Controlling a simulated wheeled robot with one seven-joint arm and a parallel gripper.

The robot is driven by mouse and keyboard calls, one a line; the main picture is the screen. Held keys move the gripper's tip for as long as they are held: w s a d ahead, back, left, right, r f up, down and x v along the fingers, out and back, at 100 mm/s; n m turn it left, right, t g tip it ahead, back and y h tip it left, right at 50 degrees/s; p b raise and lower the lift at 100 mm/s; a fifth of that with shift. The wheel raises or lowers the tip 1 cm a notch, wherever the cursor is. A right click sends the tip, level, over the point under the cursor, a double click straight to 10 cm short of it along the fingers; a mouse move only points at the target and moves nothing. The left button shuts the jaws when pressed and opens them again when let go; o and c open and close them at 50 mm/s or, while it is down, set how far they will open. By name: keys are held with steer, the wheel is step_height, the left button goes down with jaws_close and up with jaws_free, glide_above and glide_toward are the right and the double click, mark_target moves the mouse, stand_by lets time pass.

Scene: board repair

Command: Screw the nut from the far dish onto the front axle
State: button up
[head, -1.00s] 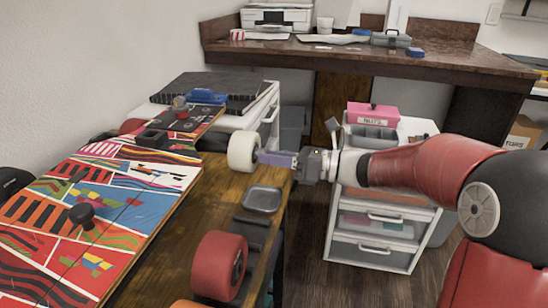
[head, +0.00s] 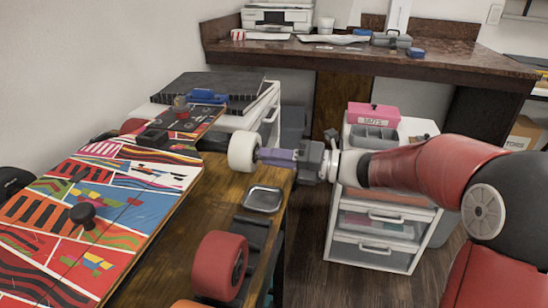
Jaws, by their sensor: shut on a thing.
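My gripper (head: 262,155) points left, its fingertips at the outer face of a white wheel (head: 240,152) on the skateboard. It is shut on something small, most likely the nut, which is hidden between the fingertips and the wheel. The axle end is hidden there too, so I cannot tell how far the nut is on it. A grey metal dish (head: 262,199) stands on the wooden bench below my gripper and looks empty. The skateboard (head: 120,195), with a colourful patterned deck, lies along the bench at left.
A red wheel (head: 219,265) is at the near side of the board. A pink box (head: 373,114) labelled for nuts and a grey tray stand on a white drawer unit (head: 375,240) behind my arm. A dark case (head: 210,88) lies beyond the bench. A counter is at the back.

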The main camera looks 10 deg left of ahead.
steer(key=m, duration=0.3)
steer(key=shift+m, duration=0.4)
steer(key=shift+r+m, duration=0.1)
steer(key=shift+m, duration=0.2)
steer(key=m, duration=0.5)
steer(key=shift+r, duration=0.1)
steer(key=o, duration=1)
steer(key=shift+c, duration=1)
